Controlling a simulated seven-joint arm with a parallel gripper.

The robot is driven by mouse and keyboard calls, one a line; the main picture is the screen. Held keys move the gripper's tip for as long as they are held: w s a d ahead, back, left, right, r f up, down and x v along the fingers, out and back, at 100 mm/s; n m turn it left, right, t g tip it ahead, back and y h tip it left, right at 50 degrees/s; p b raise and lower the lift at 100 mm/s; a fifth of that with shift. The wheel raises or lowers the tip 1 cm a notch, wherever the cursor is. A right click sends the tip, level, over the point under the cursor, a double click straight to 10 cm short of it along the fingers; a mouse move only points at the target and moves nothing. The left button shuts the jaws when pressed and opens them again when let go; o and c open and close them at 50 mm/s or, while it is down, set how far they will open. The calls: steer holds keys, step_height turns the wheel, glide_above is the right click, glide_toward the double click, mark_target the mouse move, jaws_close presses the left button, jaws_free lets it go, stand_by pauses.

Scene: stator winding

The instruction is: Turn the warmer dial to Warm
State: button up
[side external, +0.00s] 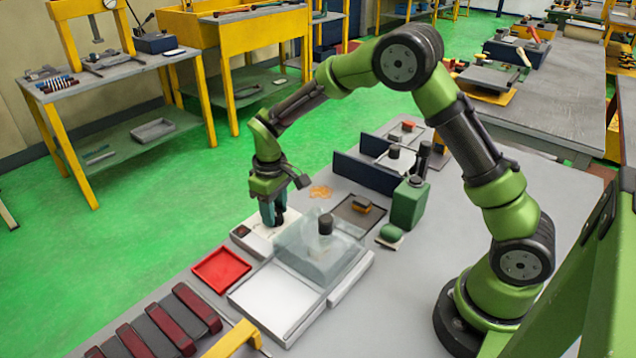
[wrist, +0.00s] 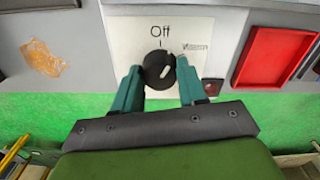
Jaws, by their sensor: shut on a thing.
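The warmer dial (wrist: 156,64) is a round black knob with a short slanted white mark on its right part. It sits on a white panel (wrist: 200,28) marked "Off" above the knob, with a small tick below the word. Smaller print to the right is too small to read. My gripper (wrist: 159,78) has its teal fingers on either side of the dial, shut on it. In the side view my gripper (side external: 272,215) points down at the pale panel (side external: 253,240) and hides the dial. I see no "Warm" label that I can read.
A red tray (side external: 222,268) lies close to the panel and also shows in the wrist view (wrist: 274,58). A clear cover (side external: 315,255) with a black knob stands beside my gripper. An orange patch (side external: 320,191) lies behind. A green block (side external: 408,205) stands further right.

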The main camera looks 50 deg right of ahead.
steer(key=m, duration=0.6)
steer(key=shift+m, duration=0.3)
stand_by(0.4)
steer(key=o, duration=1.1)
steer(key=shift+c, duration=0.2)
step_height(320, 180, up, 17)
